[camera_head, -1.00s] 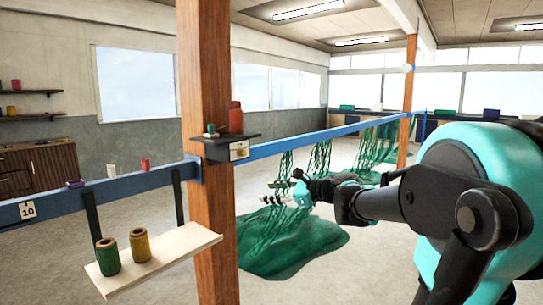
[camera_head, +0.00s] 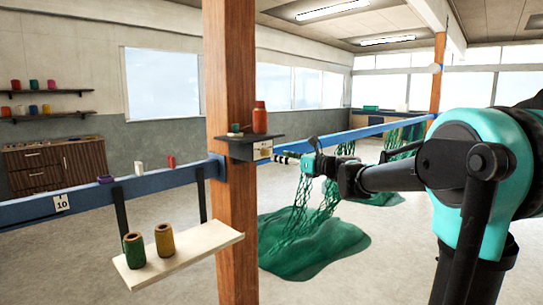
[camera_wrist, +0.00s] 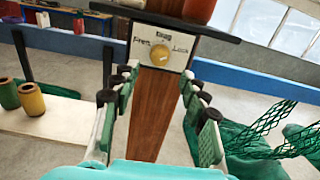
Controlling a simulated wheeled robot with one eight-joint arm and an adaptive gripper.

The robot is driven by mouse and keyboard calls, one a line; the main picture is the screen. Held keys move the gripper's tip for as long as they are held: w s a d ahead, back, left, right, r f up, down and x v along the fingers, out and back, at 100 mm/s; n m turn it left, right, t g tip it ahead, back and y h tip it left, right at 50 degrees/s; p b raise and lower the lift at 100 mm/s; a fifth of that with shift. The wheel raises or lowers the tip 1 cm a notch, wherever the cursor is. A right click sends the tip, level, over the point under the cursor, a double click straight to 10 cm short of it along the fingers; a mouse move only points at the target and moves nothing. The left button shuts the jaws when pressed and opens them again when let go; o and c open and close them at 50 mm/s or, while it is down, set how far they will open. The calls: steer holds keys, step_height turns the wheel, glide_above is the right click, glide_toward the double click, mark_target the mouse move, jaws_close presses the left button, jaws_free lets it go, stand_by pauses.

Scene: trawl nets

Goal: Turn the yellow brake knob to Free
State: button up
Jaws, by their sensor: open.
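The yellow brake knob (camera_wrist: 160,54) sits on a white plate (camera_wrist: 148,37) in the wrist view. The plate reads Free at left, Lock at right and a small word on top. I cannot tell which way the knob points. In the head view the plate (camera_head: 262,149) is small, under a dark shelf on the wooden post. My gripper (camera_wrist: 159,76) is open and empty, its fingers on either side of the post below the knob, apart from it. It also shows in the head view (camera_head: 286,158), just right of the post.
The dark shelf (camera_head: 250,139) above the plate bears a red-orange bottle (camera_head: 259,117) and small items. A blue rail (camera_head: 350,135) runs past the post. Green nets (camera_head: 310,240) hang at right. A pale shelf (camera_head: 200,250) at left holds green and yellow spools.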

mark_target(268, 154)
steer(key=x, duration=0.6)
steer(key=shift+a, duration=0.1)
jaws_close()
